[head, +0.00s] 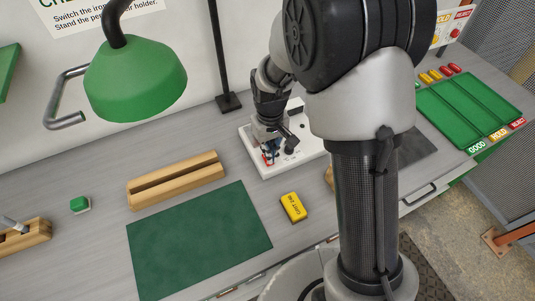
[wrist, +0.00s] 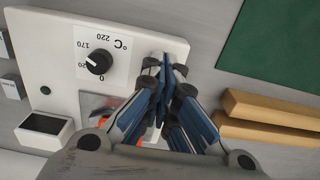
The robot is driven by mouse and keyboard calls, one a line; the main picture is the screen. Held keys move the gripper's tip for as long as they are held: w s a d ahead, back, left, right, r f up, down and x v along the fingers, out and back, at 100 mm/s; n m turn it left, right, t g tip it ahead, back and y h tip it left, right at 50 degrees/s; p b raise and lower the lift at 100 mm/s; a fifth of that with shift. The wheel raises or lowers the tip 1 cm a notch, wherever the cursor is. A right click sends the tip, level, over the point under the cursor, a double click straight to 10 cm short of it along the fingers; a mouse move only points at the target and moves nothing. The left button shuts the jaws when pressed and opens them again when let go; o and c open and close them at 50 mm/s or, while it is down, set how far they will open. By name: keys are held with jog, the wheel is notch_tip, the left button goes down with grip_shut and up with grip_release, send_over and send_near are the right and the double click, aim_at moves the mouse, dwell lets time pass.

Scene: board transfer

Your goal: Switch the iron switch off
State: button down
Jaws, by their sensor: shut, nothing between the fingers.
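The white station panel (head: 257,165) lies flat on the bench and also shows in the wrist view (wrist: 60,22). In the head view my gripper (head: 268,157) is low over the panel's left end. A red-orange part (wrist: 135,144) shows partly behind the fingers. I cannot tell whether it is the iron switch, and the switch's position is hidden.
A slotted wooden block (head: 176,180) and a dark green mat (head: 200,240) lie left of the panel. A yellow block (head: 293,207) sits in front. A green lamp shade (head: 135,80) hangs at upper left. A green sorting tray (head: 465,110) stands at right.

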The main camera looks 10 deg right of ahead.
jog(key=shift+r+p, duration=1.55)
jog(key=shift+r, duration=0.8)
jog(key=s+d+r+m+t+b, duration=0.1)
jog(key=s+r, duration=0.3)
jog(key=r, duration=0.3)
jog(key=s+d+r+t+b, duration=0.1)
jog(key=s+d+r, duration=0.1)
jog(key=s+r, duration=0.3)
jog(key=s+d+r+m+t+b, duration=0.1)
jog(key=s+r, duration=0.1)
jog(key=s, duration=0.4)
jog(key=s+d+r+m+t, duration=0.1)
jog(key=s+r, duration=0.2)
jog(key=s, duration=0.4)
jog(key=shift+s+d+r+t+b, duration=0.15)
jog(key=shift+d+r+t+b, duration=0.1)
jog(key=shift+t+b, duration=0.1)
jog(key=c, duration=2.3)
grip_release()
